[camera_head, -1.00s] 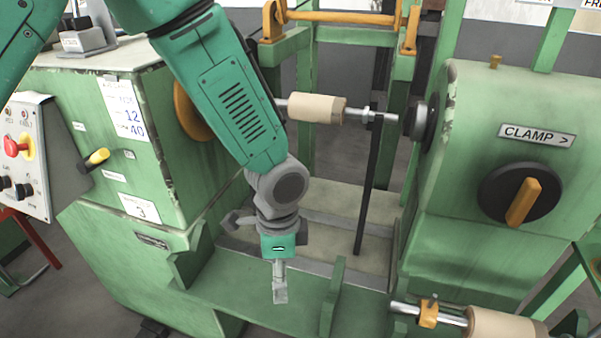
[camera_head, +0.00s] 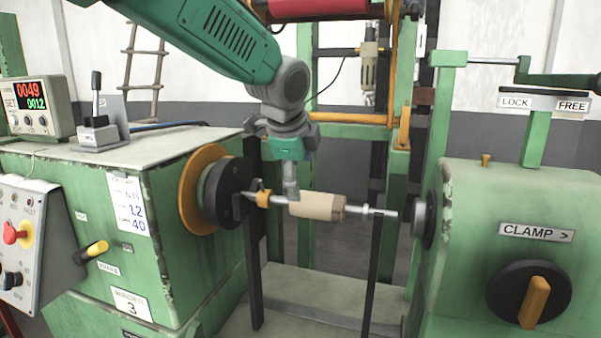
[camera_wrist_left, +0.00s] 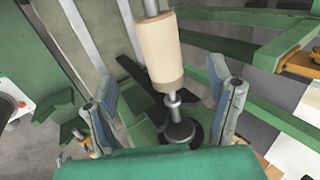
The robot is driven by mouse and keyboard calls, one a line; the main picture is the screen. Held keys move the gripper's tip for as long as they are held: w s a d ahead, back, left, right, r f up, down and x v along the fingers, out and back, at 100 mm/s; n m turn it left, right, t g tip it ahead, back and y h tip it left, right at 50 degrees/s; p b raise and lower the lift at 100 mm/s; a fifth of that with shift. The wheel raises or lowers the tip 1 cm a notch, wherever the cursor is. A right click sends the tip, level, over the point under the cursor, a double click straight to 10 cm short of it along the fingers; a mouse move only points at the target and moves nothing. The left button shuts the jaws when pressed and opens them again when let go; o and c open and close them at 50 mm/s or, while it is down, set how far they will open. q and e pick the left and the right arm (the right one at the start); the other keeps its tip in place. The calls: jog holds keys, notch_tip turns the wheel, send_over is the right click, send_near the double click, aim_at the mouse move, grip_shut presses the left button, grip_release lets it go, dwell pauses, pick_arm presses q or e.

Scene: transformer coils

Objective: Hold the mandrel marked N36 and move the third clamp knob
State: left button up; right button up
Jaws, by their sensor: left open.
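A mandrel (camera_head: 318,206), a beige sleeve on a steel shaft, lies level between the headstock's dark faceplate (camera_head: 229,190) and the tailstock spindle (camera_head: 428,220). I can read no N36 on it. My left gripper (camera_head: 291,188) points down at the sleeve's left part. In the left wrist view its fingers (camera_wrist_left: 165,108) stand apart, with the mandrel (camera_wrist_left: 153,52) showing between them, not gripped; contact is unclear. An orange clamp knob (camera_head: 535,302) sits on a black disc under the CLAMP sign (camera_head: 537,232). I cannot tell which knob is third. My right gripper is out of view.
The green headstock (camera_head: 165,245) carries a paper card (camera_head: 128,205) and a yellow-tipped lever (camera_head: 93,250). A control box with a red button (camera_head: 14,233) is at left. A LOCK/FREE bar (camera_head: 543,102) tops the tailstock. Dark upright supports stand below the shaft.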

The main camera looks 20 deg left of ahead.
aim_at(307, 197)
pick_arm(q)
jog(key=x, duration=1)
jog(key=shift+w+f, duration=0.15)
jog(key=shift+f, duration=0.2)
grip_shut()
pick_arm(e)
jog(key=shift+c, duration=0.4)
